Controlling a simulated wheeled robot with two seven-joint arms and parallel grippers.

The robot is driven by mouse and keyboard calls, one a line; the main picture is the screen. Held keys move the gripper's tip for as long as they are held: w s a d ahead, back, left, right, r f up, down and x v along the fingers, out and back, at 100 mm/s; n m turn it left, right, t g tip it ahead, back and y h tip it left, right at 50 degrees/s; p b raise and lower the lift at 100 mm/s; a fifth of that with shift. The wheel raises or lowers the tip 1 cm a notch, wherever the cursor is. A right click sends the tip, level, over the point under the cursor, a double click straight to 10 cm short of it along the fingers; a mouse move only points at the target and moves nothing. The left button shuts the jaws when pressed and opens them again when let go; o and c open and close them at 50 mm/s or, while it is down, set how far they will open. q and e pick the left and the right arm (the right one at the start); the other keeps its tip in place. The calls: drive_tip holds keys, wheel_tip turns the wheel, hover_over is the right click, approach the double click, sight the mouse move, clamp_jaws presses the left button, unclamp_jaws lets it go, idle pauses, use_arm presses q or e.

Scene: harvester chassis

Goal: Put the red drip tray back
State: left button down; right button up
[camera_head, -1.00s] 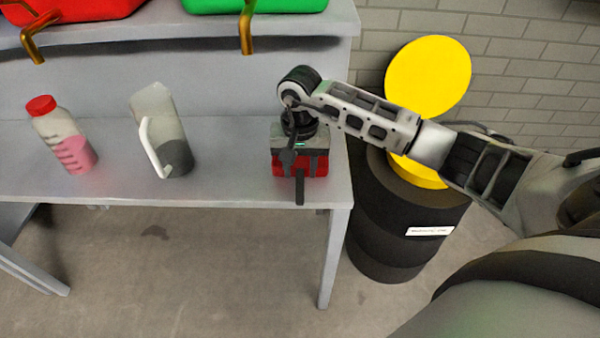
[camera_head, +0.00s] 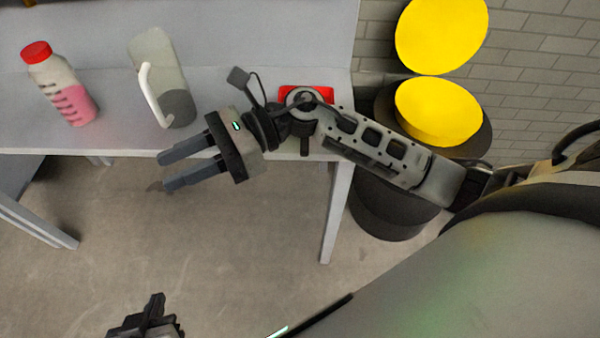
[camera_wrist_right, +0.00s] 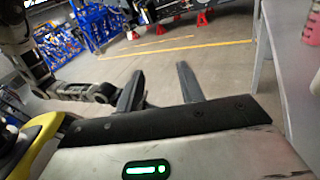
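The red drip tray (camera_head: 319,92) shows as a small red piece at the right end of the grey bench, partly hidden behind my right wrist. My right gripper (camera_head: 163,172) is open and empty, in front of the bench's front edge, with its fingers pointing left, apart from the tray. In the right wrist view its two fingers (camera_wrist_right: 160,80) stand apart with nothing between them. My left gripper (camera_head: 148,315) is low at the bottom edge of the head view, far from the tray. Its fingers are not clear enough to tell their state.
A red-capped bottle (camera_head: 62,85) with pink liquid and a translucent jug (camera_head: 160,70) stand on the bench (camera_head: 220,78). A dark drum (camera_head: 390,205) with a yellow open-lidded top (camera_head: 437,112) stands right of it. The floor in front is clear.

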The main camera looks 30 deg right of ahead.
drive_tip(key=w+d+f+m+t+h, duration=0.1)
drive_tip(key=d+f+m+t+h, duration=0.3)
drive_tip(key=m, duration=0.8)
drive_tip(key=w+d+f+m+t+h, duration=0.1)
drive_tip(key=d+m+t+h, duration=0.1)
drive_tip(key=m+t, duration=0.7)
drive_tip(key=w+d+f+m+t+h, duration=0.1)
drive_tip(key=d+f+m+t+h, duration=0.15)
drive_tip(key=m, duration=1.15)
drive_tip(key=s+d+f+m+g+h, duration=0.2)
drive_tip(key=s+f+m+h, duration=0.1)
drive_tip(key=s+f+m, duration=0.2)
drive_tip(key=s+d+f+m+g+h, duration=0.3)
drive_tip(key=s+f+m, duration=0.3)
drive_tip(key=f+m, duration=0.3)
drive_tip(key=shift+s+d+f+g, duration=0.15)
drive_tip(key=shift+s+f+g, duration=0.15)
drive_tip(key=shift+f+g, duration=0.05)
